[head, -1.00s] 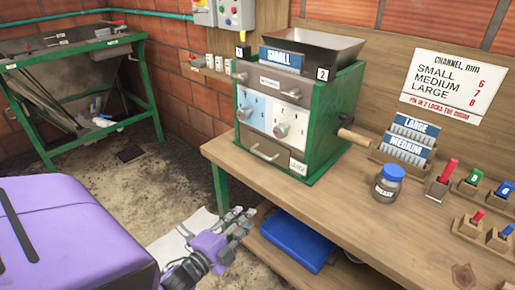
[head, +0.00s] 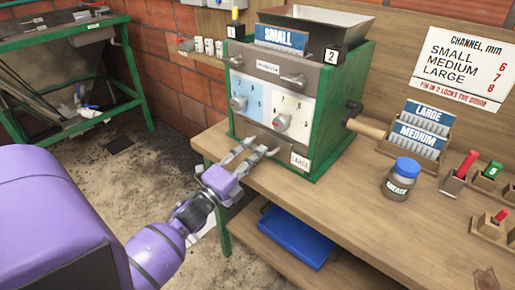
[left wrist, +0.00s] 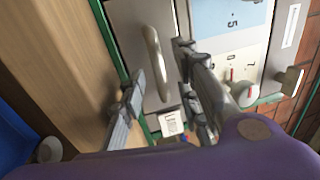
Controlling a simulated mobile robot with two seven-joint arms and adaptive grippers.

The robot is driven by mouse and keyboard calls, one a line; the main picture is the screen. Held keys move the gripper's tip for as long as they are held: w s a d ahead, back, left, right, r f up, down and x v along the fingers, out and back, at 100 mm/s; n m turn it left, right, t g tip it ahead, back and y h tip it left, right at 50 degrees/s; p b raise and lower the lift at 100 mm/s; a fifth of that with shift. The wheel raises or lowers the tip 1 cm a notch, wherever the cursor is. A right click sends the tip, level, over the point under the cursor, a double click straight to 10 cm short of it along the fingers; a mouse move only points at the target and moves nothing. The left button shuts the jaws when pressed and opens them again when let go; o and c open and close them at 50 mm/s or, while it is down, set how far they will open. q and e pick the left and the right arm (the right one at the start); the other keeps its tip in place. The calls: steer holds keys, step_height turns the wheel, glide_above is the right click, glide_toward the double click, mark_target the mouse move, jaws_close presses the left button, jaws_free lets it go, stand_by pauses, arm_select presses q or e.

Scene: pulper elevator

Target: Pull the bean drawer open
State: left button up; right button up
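The bean drawer (head: 246,130) is the grey panel low on the front of the green machine, and it looks shut. Its pale bar handle (left wrist: 155,62) shows clearly in the left wrist view; in the head view my fingers largely cover it. My left gripper (head: 259,147) is open in front of the drawer. In the left wrist view, its fingers (left wrist: 160,78) stand apart on either side of the handle. I cannot tell whether the fingertips touch the drawer front. My right gripper is in neither view.
The machine stands on a wooden bench (head: 330,200). A blue-lidded jar (head: 401,178), slotted plate racks (head: 420,138) and small coloured tools lie to its right. A blue tray (head: 296,238) sits on the lower shelf. The floor in front of the machine's left side is open.

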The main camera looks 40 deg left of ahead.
arm_select(q)
steer(key=shift+x, duration=1.35)
jaws_close()
